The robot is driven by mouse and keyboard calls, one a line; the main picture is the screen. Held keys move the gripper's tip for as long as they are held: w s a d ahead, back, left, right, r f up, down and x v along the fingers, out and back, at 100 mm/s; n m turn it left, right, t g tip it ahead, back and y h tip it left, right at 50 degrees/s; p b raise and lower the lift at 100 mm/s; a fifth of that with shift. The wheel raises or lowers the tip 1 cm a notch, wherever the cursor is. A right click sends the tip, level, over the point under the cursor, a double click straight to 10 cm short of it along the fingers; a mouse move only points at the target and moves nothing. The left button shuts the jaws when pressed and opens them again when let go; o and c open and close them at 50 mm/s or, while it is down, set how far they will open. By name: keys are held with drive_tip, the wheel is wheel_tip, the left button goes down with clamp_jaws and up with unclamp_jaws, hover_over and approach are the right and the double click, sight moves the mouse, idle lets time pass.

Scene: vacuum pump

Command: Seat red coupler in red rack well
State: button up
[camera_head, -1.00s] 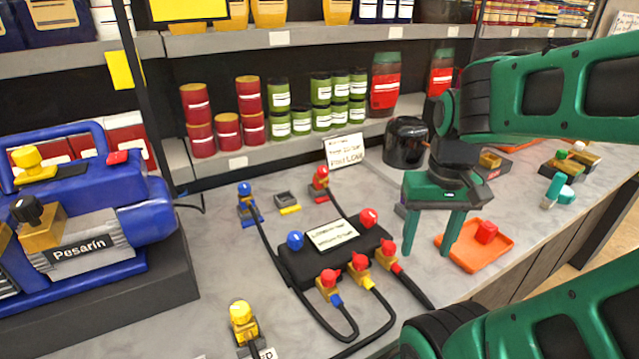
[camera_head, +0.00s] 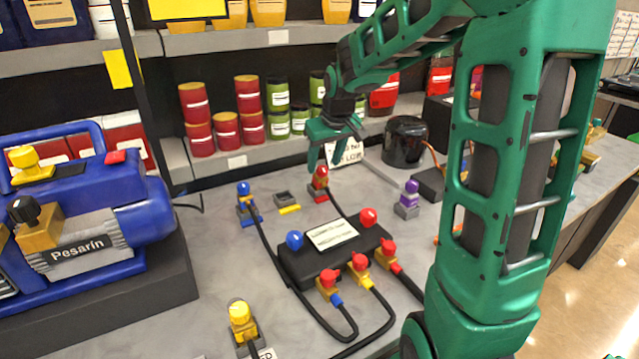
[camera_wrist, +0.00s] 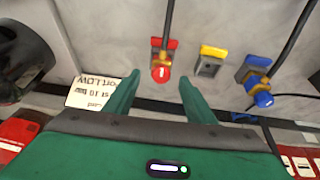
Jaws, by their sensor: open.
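The red coupler (camera_head: 320,178) stands at the red rack well (camera_wrist: 172,43), at the back of the counter, with a black hose running from it. In the wrist view the red coupler (camera_wrist: 160,73) shows its round red top between my fingertips. I cannot tell how deep it sits in the well. My gripper (camera_head: 335,158) is open and above the coupler, with a finger to each side. Space shows between the coupler and both fingers in the wrist view (camera_wrist: 159,80), so it is not gripped.
An empty yellow well (camera_head: 287,201) and the blue coupler (camera_head: 245,197) stand left of the red one. A white sign (camera_head: 347,152) is close behind my gripper. A black manifold (camera_head: 300,258) with several hoses is in front; a purple fitting (camera_head: 408,197) stands to the right.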

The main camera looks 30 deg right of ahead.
sight(319, 175)
drive_tip(key=shift+x, duration=3.75)
drive_tip(key=shift+w+a, duration=0.1)
drive_tip(key=shift+w, duration=0.1)
drive_tip(key=shift+c, duration=0.6)
drive_tip(key=shift+r, duration=0.1)
clamp_jaws()
drive_tip(key=shift+r, duration=0.6)
drive_tip(key=r, duration=0.1)
drive_tip(key=a+r, duration=0.1)
drive_tip(key=r, duration=0.1)
drive_tip(key=shift+a+r, duration=0.15)
drive_tip(key=shift+r, duration=0.2)
drive_tip(key=s+a+r, duration=0.2)
drive_tip(key=a+r, duration=0.4)
drive_tip(key=a, duration=0.4)
drive_tip(key=shift+s, duration=0.25)
